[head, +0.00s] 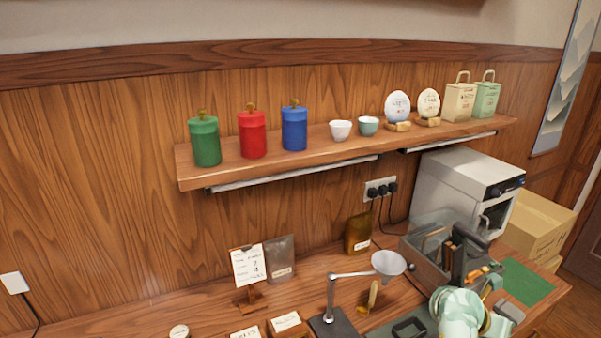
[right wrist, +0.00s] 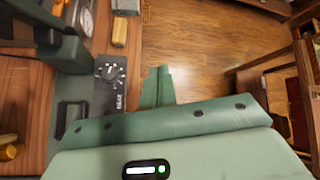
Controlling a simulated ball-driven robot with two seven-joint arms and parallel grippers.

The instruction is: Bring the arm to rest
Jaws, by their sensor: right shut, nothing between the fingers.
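My right gripper (right wrist: 158,72) shows in the right wrist view. Its two green fingers lie together with nothing between them, beyond the pale green housing at the bottom. The fingers appear above the gap between the table's edge and the wooden floor, apart from the things on the table. In the head view I cannot make out the right gripper with certainty. My left gripper is in neither view.
Wooden floor (right wrist: 205,50) lies to the right, with wooden furniture (right wrist: 300,85) beyond. The head view shows a funnel stand (head: 331,300), a white oven (head: 455,180) and a shelf (head: 280,165) with canisters.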

